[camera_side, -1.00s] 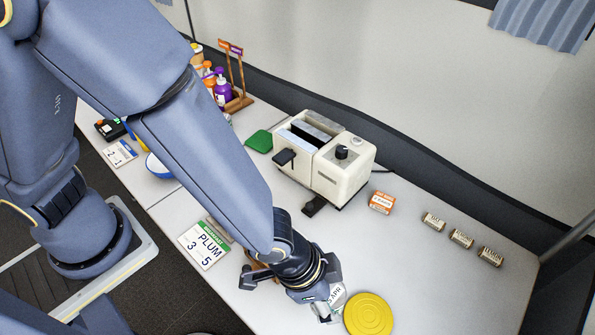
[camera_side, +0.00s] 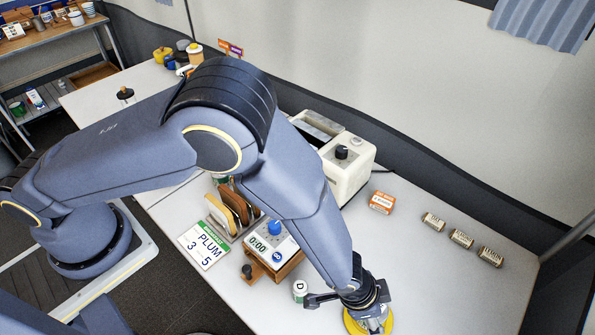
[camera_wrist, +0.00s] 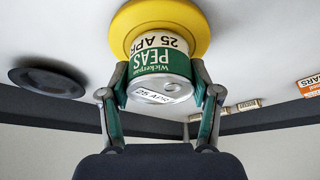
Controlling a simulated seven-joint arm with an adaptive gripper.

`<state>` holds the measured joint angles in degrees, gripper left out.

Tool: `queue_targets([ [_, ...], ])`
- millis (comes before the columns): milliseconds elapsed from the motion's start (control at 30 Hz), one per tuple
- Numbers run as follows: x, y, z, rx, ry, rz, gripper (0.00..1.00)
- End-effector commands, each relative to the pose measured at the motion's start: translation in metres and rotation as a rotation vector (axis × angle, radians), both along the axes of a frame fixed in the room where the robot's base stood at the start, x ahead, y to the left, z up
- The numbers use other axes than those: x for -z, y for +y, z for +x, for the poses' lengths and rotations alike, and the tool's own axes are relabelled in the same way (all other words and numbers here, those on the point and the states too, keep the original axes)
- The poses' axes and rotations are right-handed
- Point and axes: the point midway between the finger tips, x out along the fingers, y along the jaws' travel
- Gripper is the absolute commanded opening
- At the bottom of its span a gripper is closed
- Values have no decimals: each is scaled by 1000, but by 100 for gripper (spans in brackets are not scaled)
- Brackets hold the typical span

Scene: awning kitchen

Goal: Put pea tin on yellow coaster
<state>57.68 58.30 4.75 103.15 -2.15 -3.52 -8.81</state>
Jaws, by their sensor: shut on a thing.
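The pea tin (camera_wrist: 160,68), with a green and white label reading PEAS, is between the fingers of my gripper (camera_wrist: 160,88) in the wrist view. The fingers are shut on its sides. The round yellow coaster (camera_wrist: 196,20) lies directly behind the tin's far end there. In the side view my gripper (camera_side: 368,312) is over the coaster (camera_side: 350,323), whose rim shows around it. The tin is mostly hidden by the gripper in that view. I cannot tell whether the tin touches the coaster.
A timer (camera_side: 272,243) on a wooden stand is farther left.

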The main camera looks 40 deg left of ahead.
Motion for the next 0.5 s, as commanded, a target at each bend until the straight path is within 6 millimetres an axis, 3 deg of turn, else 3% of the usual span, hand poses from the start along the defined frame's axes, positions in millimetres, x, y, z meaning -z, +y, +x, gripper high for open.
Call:
queue_targets([
  [233, 2, 0, 0, 0, 0, 0, 22],
  [267, 3, 0, 0, 0, 0, 0, 64],
  [500, 2, 0, 0, 0, 1, 1, 88],
])
